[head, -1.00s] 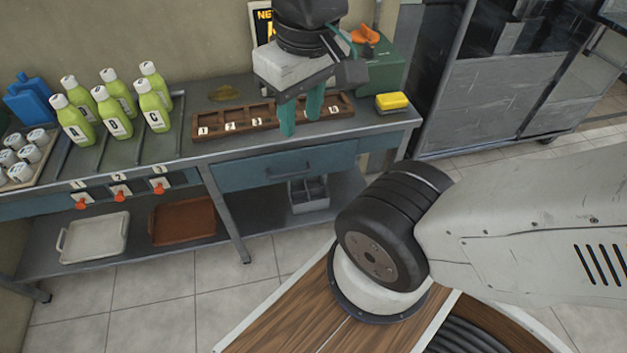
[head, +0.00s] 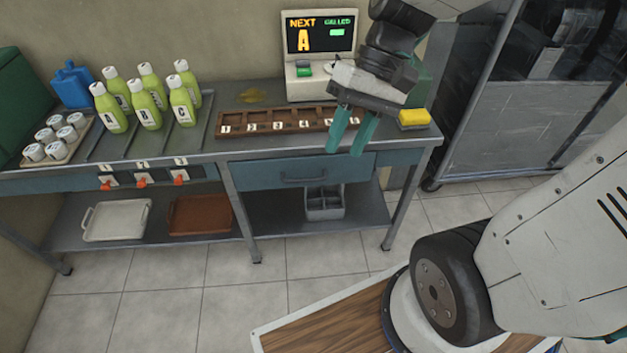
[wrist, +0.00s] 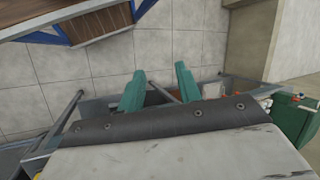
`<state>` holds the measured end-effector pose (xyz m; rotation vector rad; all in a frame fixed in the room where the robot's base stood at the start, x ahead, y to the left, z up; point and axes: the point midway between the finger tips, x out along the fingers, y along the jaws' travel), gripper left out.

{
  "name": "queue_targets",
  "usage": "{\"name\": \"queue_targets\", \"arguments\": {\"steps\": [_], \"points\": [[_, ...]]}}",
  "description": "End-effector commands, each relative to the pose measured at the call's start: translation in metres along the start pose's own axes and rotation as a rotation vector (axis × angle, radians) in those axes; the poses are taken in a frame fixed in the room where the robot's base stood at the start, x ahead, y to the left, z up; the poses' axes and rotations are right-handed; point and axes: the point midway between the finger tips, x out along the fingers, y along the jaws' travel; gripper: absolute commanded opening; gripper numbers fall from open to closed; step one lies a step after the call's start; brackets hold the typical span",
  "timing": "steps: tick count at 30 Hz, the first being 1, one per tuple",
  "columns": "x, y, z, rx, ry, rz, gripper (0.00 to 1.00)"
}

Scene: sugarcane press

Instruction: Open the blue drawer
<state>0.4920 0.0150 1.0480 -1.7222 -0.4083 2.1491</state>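The blue drawer (head: 262,177) is a wide front under the right part of the metal counter, and it looks shut. Its dark bar handle (head: 304,177) is at the middle of the front. My gripper (head: 346,150) points down in front of the counter's edge, above and to the right of the handle, and holds nothing. Its two green fingers are apart; they also show in the wrist view (wrist: 160,92), with floor tiles and part of the counter beyond them. I cannot make out the handle in the wrist view.
On the counter (head: 220,118) stand green bottles (head: 147,108), a numbered wooden rack (head: 270,120), a yellow sponge (head: 414,118) and a register with a screen (head: 320,38). A grey caddy (head: 324,203) and two trays (head: 116,220) sit on the lower shelf.

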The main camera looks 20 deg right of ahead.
Motion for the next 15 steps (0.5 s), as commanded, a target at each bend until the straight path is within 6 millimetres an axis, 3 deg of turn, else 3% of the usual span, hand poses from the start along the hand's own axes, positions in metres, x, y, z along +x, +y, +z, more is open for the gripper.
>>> {"name": "queue_targets", "arguments": {"steps": [8, 15], "points": [[0.039, 0.013, -0.083, 0.133, -0.077, -0.395, 0.34], [0.080, 0.054, -0.157, 0.288, -0.011, -0.711, 0.34]]}}
